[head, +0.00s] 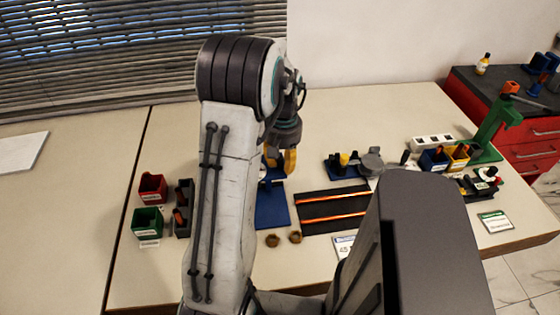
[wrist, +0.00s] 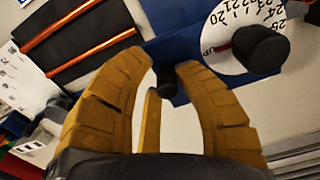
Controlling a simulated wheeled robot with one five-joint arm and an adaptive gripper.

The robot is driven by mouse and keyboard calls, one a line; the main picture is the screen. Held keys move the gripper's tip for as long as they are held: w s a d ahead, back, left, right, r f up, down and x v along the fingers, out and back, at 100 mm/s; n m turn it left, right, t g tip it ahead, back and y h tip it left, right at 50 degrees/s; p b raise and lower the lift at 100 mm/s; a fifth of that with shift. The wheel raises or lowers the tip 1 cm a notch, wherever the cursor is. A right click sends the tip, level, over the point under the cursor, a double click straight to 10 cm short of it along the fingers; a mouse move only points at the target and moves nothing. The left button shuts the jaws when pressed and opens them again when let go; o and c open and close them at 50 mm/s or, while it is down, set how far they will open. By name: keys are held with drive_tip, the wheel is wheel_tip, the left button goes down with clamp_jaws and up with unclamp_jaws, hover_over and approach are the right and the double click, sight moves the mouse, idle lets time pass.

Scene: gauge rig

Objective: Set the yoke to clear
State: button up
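My gripper (head: 290,160) is over the blue base plate (head: 271,207) in the head view, partly behind my arm. In the wrist view its two orange-yellow fingers (wrist: 164,64) are apart. A small dark piece (wrist: 166,77) shows between their tips; I cannot tell whether they touch it. A narrow yellow piece (wrist: 152,122) stands between the fingers. A white numbered dial (wrist: 222,57) with a red mark and a thick black knob (wrist: 262,48) lies just right of the right fingertip. I cannot tell which part is the yoke, nor its setting.
A black board (head: 322,210) with two orange rods lies right of the plate. Two hex nuts (head: 283,239) lie in front. Red (head: 152,187) and green (head: 147,221) bins stand left. A blue-based fixture (head: 345,166) and a green stand (head: 493,125) are right.

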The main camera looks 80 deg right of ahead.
drive_tip(key=shift+o, duration=1.3)
drive_tip(key=shift+w, duration=0.1)
wheel_tip(320, 180, up, 12)
idle(0.4)
